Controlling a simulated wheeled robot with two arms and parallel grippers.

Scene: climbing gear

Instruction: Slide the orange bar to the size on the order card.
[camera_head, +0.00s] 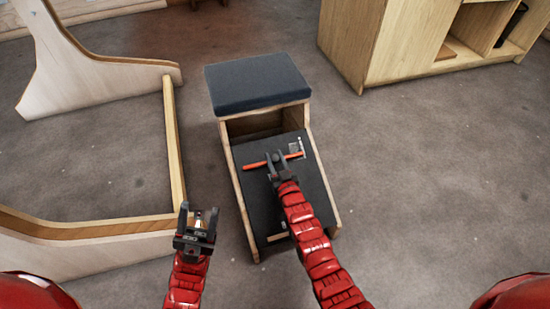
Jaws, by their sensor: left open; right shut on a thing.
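The orange bar (255,165) lies across the dark sloped board (311,190) of a wooden bench with a dark cushioned top. My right gripper (275,160) is shut on the bar near its middle and hides that part. The bar's right end lies close to a small pale patch with dark marks (295,148) near the board's upper right; its marks are too small to read, and I cannot tell whether it is the order card. My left gripper (197,220) is open, left of the board and apart from it.
The dark cushion (256,82) tops the bench beyond the board. A pale wooden frame (174,140) stands on the left. A wooden cabinet (405,50) stands at the upper right. The grey floor on the right is clear.

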